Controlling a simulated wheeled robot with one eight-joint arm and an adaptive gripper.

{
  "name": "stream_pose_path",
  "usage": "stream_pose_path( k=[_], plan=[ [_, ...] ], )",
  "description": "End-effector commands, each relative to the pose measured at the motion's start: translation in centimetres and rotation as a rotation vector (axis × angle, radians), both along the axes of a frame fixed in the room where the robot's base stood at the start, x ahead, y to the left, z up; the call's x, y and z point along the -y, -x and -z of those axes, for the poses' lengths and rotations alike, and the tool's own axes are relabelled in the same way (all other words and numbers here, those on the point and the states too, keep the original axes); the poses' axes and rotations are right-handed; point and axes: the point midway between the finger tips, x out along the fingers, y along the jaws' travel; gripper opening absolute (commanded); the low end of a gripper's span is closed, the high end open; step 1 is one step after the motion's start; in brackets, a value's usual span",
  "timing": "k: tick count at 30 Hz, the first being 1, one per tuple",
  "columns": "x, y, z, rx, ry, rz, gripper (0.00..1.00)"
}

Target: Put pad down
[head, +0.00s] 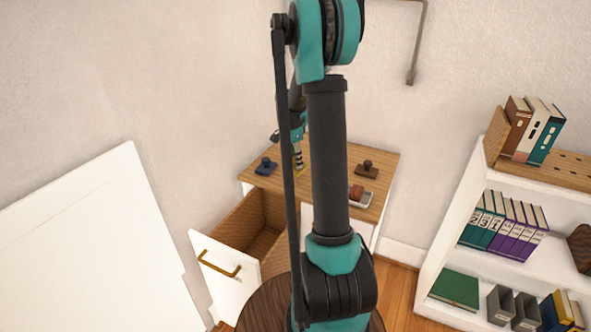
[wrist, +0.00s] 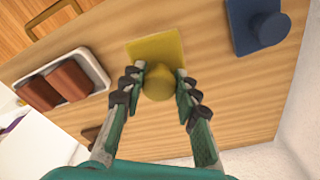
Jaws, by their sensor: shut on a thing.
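The pad is a flat yellow square with a round yellow knob (wrist: 158,46). In the wrist view my gripper (wrist: 160,76) has its two fingers on either side of the knob, shut on it. The pad is over the wooden top of the cabinet (wrist: 225,95). I cannot tell whether its underside touches the wood. In the head view my gripper (head: 298,158) is over the cabinet top (head: 330,160), and only a small yellow part of the pad (head: 299,173) shows. My arm hides some of the cabinet.
A blue knobbed pad (head: 266,167) is to the left and a brown one (head: 367,170) to the right. A light tray with brown blocks (wrist: 107,82) lies on the top. The cabinet's drawer (head: 222,268) is open. A white bookshelf (head: 452,215) stands at right.

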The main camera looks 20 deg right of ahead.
Motion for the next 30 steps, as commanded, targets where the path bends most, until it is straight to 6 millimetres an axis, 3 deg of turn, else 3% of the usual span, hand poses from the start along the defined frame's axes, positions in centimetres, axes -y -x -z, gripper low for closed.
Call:
stream_pose_path(
  k=[9,17,18,21,30],
  plan=[
    [0.0,0.0,4.0,0.0,0.0,0.0,0.07],
    [0.0,0.0,4.3,0.0,0.0,0.0,0.07],
    [0.0,0.0,4.3,0.0,0.0,0.0,0.35],
    [0.0,0.0,4.3,0.0,0.0,0.0,0.48],
    [0.0,0.0,4.3,0.0,0.0,0.0,0.5]
  ],
)
